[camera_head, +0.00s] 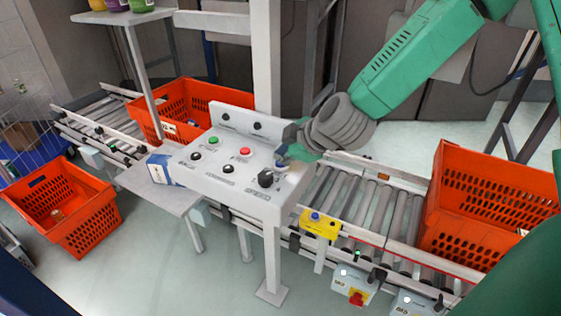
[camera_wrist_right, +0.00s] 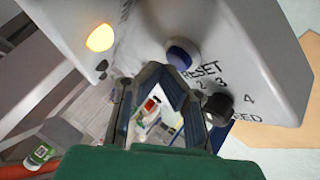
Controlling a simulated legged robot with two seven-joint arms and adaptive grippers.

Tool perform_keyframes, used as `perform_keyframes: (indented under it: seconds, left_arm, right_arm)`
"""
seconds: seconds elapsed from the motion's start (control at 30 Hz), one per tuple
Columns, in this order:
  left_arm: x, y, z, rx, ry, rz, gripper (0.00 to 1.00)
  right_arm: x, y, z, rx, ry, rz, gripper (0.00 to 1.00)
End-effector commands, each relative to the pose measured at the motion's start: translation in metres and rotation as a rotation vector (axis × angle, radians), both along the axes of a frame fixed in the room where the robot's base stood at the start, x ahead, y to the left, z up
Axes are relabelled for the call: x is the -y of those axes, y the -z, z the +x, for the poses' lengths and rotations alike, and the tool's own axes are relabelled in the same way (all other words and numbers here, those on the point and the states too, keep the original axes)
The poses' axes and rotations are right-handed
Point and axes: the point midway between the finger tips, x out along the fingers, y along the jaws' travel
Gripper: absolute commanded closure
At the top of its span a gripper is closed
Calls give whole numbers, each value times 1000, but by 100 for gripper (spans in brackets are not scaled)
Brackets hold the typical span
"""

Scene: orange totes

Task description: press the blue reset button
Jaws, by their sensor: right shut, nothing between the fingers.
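The grey control panel (camera_head: 200,172) stands on a post in the middle of the head view. The blue reset button (camera_wrist_right: 183,52) shows in the wrist view above the printed word RESET, beside a black knob (camera_wrist_right: 218,108). In the head view the button (camera_head: 280,163) is at the panel's right side, partly hidden by my gripper. My right gripper (camera_wrist_right: 165,76) is shut and empty, its fingertips just below the button in the wrist view; contact cannot be told. In the head view the right gripper (camera_head: 293,154) reaches the panel from the upper right. My left gripper is not in view.
Green (camera_head: 213,140) and red (camera_head: 245,151) buttons sit on the panel. An orange lamp (camera_wrist_right: 100,38) glows nearby. Orange totes stand on the conveyor right (camera_head: 440,205) and behind (camera_head: 150,125), another at left (camera_head: 90,225). A yellow box (camera_head: 320,226) has another blue button.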

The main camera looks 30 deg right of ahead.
Motion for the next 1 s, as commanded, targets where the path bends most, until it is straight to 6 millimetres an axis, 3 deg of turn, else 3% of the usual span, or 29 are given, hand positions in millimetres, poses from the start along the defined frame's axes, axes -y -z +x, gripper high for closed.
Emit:
perform_keyframes:
  seconds: [1.0]
  left_arm:
    - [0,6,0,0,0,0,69]
  right_arm:
    - [0,10,0,0,1,1,100]
